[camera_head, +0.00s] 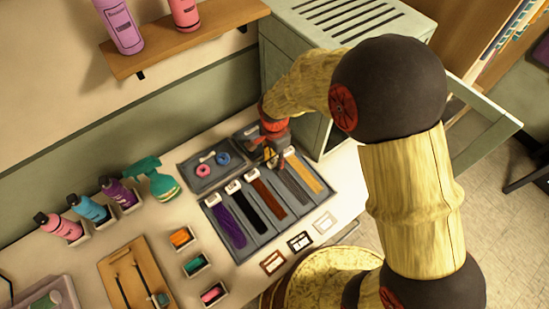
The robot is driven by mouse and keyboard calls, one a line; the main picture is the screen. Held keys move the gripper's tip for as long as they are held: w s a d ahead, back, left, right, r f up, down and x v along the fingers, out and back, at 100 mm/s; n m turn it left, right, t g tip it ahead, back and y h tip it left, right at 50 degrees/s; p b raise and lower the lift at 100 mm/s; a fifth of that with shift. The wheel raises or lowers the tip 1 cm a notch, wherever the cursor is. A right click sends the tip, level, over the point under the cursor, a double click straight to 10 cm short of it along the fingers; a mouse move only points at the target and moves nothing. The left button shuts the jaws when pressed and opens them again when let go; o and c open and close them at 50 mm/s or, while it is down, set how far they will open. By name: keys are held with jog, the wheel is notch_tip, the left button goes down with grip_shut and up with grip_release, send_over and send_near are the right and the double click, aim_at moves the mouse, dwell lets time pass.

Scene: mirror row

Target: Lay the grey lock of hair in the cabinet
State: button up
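The grey lock of hair (292,187) lies in its slot of the dark sectioned tray (238,257), between the brown lock (268,198) and the blond lock (302,173). My gripper (279,164) is just above the upper end of the grey lock. I cannot tell whether it touches the lock. Its fingers are small and partly hidden, so their opening is unclear. The cabinet (284,68) is pale green with a slatted top and stands at the back. Its door (487,140) swings out to the right. My arm hides most of the cabinet's front and inside.
Purple (228,222) and black (247,211) locks share the tray. Behind it, a smaller dark tray (186,172) holds pink and blue rings. A green spray bottle (157,180), several bottles (88,208) and small bins (197,264) stand left. Framed cards (300,241) lie in front.

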notch_tip(320, 180, up, 12)
jog(key=p, duration=0.2)
jog(key=shift+r, duration=0.15)
jog(key=s+d+r+n+t, duration=0.25)
jog(key=s+d+r, duration=0.25)
jog(key=d+r, duration=0.3)
jog(key=s+d+r+n+t, duration=0.1)
jog(key=s+d+r+n, duration=0.3)
jog(key=d+r, duration=0.45)
jog(key=s+d+r+n+t, duration=0.2)
jog(key=s+d+r+n, duration=0.1)
jog(key=s, duration=0.5)
jog(key=shift+r+n, duration=0.55)
jog(key=shift+r, duration=0.15)
notch_tip(320, 180, down, 2)
jog(key=shift+f+b, duration=0.15)
jog(key=shift+b, duration=0.8)
jog(key=shift+c, duration=1.2)
